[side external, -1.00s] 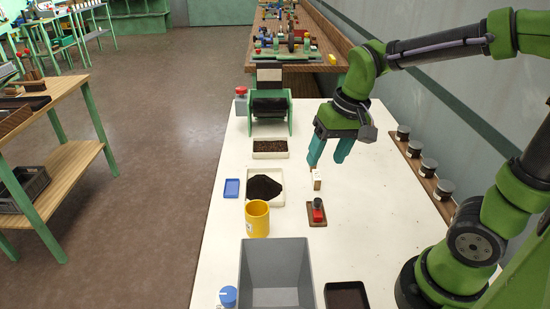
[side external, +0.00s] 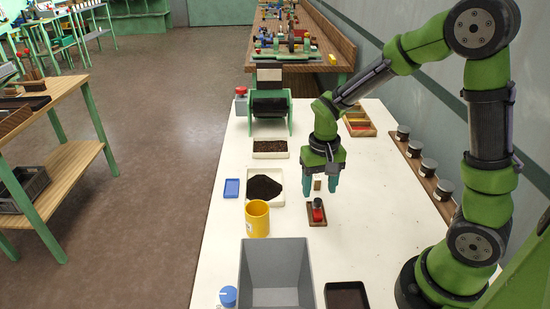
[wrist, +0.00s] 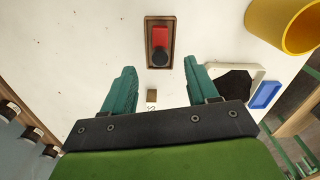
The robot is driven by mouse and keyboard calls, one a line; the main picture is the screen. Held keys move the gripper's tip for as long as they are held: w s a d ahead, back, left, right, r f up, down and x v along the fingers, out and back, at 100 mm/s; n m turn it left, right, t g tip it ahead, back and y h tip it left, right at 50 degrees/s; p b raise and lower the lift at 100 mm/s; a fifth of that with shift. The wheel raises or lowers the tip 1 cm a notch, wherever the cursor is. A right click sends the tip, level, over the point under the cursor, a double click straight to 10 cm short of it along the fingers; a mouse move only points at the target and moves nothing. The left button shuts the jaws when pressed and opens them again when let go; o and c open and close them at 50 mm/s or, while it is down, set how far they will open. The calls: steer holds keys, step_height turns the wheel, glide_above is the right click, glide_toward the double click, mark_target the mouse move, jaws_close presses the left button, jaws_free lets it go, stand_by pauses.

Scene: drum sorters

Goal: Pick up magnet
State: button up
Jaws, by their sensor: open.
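What looks like the magnet, a red block with a black knob (side external: 318,214), lies on a small brown wooden tray on the white table. In the wrist view the magnet (wrist: 160,38) is ahead of the fingertips, roughly centred between them. My gripper (side external: 320,190) points down with its teal fingers apart and empty. It hangs above the table just behind the magnet and does not touch it. In the wrist view both fingers of my gripper (wrist: 160,68) show clearly.
A small labelled wooden block (side external: 317,184) stands just behind the magnet tray. A yellow cup (side external: 257,222), a tray of dark powder (side external: 250,200) and a grey bin (side external: 275,270) stand left and in front. Several jars line a rack (side external: 415,165) at right.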

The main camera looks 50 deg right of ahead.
mark_target(318, 201)
step_height(318, 201, down, 6)
steer(key=shift+s+a+r, duration=0.1)
steer(key=shift+s, duration=0.05)
stand_by(0.3)
jaws_close()
